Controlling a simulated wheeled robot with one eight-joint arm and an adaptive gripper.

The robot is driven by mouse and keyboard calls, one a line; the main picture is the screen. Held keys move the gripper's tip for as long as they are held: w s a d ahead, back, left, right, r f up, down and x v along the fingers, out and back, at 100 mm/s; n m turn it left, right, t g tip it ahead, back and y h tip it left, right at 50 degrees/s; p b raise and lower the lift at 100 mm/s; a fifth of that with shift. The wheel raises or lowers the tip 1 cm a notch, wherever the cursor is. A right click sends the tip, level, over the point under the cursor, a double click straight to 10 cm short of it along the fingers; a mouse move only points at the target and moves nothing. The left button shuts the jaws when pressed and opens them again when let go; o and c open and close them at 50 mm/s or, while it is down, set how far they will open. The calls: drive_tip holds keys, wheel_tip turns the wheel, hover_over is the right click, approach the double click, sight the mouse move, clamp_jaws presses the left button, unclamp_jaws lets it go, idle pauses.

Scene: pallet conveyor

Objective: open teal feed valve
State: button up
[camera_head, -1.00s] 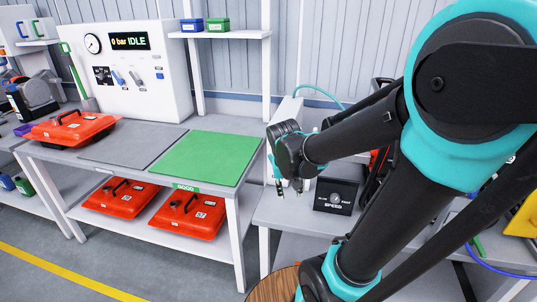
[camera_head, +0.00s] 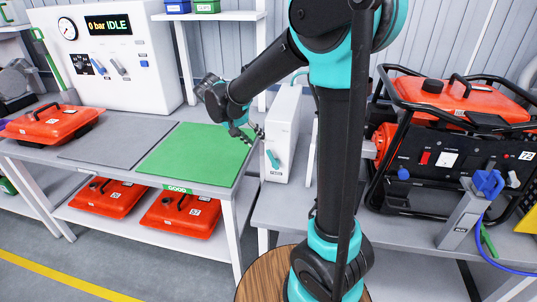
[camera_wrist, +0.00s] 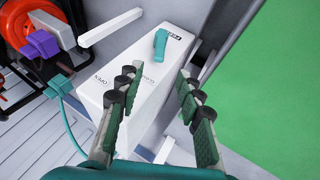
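The teal feed valve handle (camera_head: 272,158) is on the front of a white upright box (camera_head: 282,125) at the right end of the workbench. It stands tilted in the head view. In the wrist view the teal handle (camera_wrist: 160,45) lies beyond my fingertips, near a FEED label, and the word OPEN shows on the white box (camera_wrist: 130,85). My gripper (camera_head: 245,134) is just left of the box, above the green mat. In the wrist view my gripper (camera_wrist: 157,80) is open, its fingers apart with nothing between them and not visibly touching the handle.
A green mat (camera_head: 192,152) lies on the bench left of the valve. A gauge panel (camera_head: 110,62) reads 0 bar IDLE. A black-framed orange machine (camera_head: 450,130) stands right. Red cases (camera_head: 178,214) sit on the lower shelf, and a wooden round top (camera_head: 262,285) is in front.

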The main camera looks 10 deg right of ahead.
sight(268, 153)
drive_tip(key=x, duration=1.1)
clamp_jaws()
